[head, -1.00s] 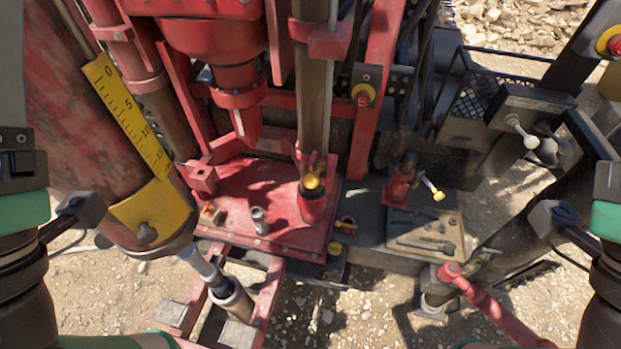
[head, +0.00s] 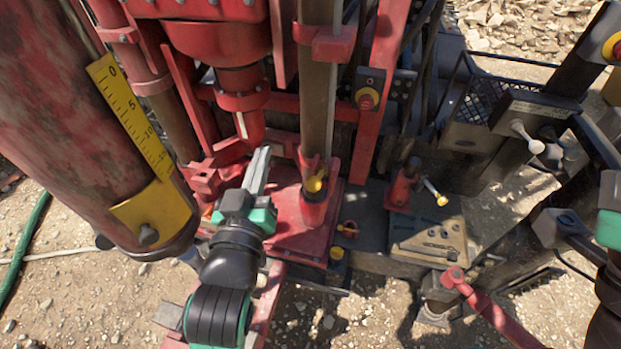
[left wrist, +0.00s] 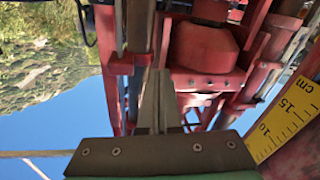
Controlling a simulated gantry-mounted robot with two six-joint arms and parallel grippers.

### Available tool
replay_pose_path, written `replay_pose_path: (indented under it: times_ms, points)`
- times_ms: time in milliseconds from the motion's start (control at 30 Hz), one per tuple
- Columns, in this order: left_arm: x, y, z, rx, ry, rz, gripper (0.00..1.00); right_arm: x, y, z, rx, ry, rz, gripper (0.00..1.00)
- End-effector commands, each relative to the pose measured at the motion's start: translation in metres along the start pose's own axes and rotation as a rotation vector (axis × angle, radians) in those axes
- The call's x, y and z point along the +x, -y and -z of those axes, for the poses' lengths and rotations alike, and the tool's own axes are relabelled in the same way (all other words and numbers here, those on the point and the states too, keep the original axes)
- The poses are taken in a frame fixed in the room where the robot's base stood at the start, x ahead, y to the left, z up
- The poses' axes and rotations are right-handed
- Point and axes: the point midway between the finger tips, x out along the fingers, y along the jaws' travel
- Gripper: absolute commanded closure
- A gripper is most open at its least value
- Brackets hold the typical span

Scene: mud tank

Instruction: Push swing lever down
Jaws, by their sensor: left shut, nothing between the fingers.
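My left gripper (head: 263,153) is shut and empty, held over the red base plate (head: 294,234) with its fingers pointing up and away in the head view. Its shut fingers also show in the left wrist view (left wrist: 157,75). A short lever with a white knob (head: 536,147) sticks out of the dark control box at the right. A lever with a yellow knob (head: 441,199) stands by a red post right of centre. No readable label tells me which is the swing lever. My left gripper is left of both levers and touches neither.
A brown-red vertical pole (head: 318,100) and a yellow-topped red fitting (head: 315,185) stand just right of my left gripper. A large red cylinder with a yellow scale (head: 130,120) is at the left. A red bar (head: 490,312) crosses the lower right.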

Motion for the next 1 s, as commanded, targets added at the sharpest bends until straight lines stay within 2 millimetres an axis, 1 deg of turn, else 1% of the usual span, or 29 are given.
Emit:
replay_pose_path:
  times_ms: [33, 100, 200, 300, 567, 667, 767, 833, 967, 1000]
  points:
    - [-0.002, -0.01, -0.03, 0.018, 0.056, -0.014, 1.0, -0.001, 0.0, -0.001, 0.0, 0.0, 0.0, 0.5]
    - [-0.007, -0.023, -0.06, 0.033, 0.11, -0.035, 1.0, -0.001, 0.0, -0.001, 0.0, 0.0, 0.0, 0.5]
    - [-0.015, -0.037, -0.08, 0.042, 0.146, -0.064, 1.0, -0.002, 0.0, -0.002, 0.0, 0.0, 0.0, 0.5]
    - [-0.018, -0.045, -0.083, 0.043, 0.151, -0.079, 1.0, -0.002, 0.0, -0.002, 0.0, 0.0, 0.0, 0.5]
    - [-0.017, -0.045, -0.082, 0.043, 0.149, -0.079, 1.0, -0.002, 0.0, -0.002, 0.0, 0.0, 0.0, 0.5]
    - [-0.014, -0.045, -0.085, 0.043, 0.149, -0.079, 1.0, -0.005, 0.0, -0.005, 0.0, 0.0, 0.0, 0.5]
    - [-0.003, -0.045, -0.089, 0.042, 0.147, -0.078, 1.0, -0.014, 0.0, -0.013, 0.0, 0.0, 0.0, 0.5]
    - [0.008, -0.045, -0.092, 0.041, 0.146, -0.078, 1.0, -0.023, 0.0, -0.021, 0.0, 0.0, 0.0, 0.5]
    - [0.035, -0.047, -0.093, 0.042, 0.149, -0.078, 1.0, -0.027, 0.0, -0.025, 0.0, 0.0, 0.0, 0.5]
    - [0.044, -0.05, -0.089, 0.043, 0.15, -0.078, 1.0, -0.021, 0.0, -0.02, 0.0, 0.001, 0.0, 0.5]
